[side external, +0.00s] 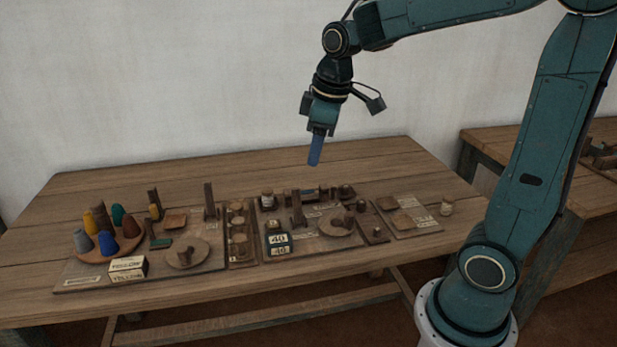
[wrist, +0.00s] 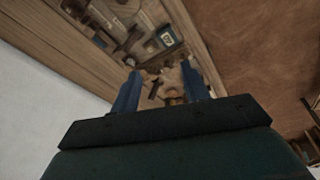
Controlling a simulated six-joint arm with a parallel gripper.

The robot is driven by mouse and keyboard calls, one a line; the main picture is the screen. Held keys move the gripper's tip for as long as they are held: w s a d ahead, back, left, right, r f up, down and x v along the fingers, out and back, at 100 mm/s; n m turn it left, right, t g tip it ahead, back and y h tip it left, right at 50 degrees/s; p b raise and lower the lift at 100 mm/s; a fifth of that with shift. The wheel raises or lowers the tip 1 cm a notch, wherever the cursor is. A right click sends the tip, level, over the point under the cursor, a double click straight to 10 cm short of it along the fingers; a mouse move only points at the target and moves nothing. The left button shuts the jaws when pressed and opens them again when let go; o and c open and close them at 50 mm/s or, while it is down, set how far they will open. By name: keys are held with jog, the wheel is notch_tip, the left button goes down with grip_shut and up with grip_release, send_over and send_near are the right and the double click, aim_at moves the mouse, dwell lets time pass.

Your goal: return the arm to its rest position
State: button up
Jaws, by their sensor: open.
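My gripper (side external: 315,152) hangs in the air above the back part of the wooden table, its blue fingers pointing down. In the wrist view the two blue fingers (wrist: 164,92) stand apart with nothing held between them. My arm reaches in from the right in the side view, bent at the elbow, with the gripper well clear of everything on the table.
The wooden table (side external: 340,160) holds a round tray with several coloured cones (side external: 118,215), a yellow-labelled box (side external: 128,267), a "40" block (side external: 279,243), upright posts and small dishes. A second table (side external: 490,135) is behind my arm. The table's back strip is bare.

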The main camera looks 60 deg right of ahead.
jog(key=s+a+m+t, duration=0.1)
jog(key=s+a+m, duration=0.1)
jog(key=s, duration=0.6)
jog(key=s+a+m+t, duration=0.1)
jog(key=s+a+m, duration=0.1)
jog(key=s, duration=0.6)
jog(key=shift+a+r+t, duration=0.4)
jog(key=shift+a, duration=0.5)
dwell(0.8)
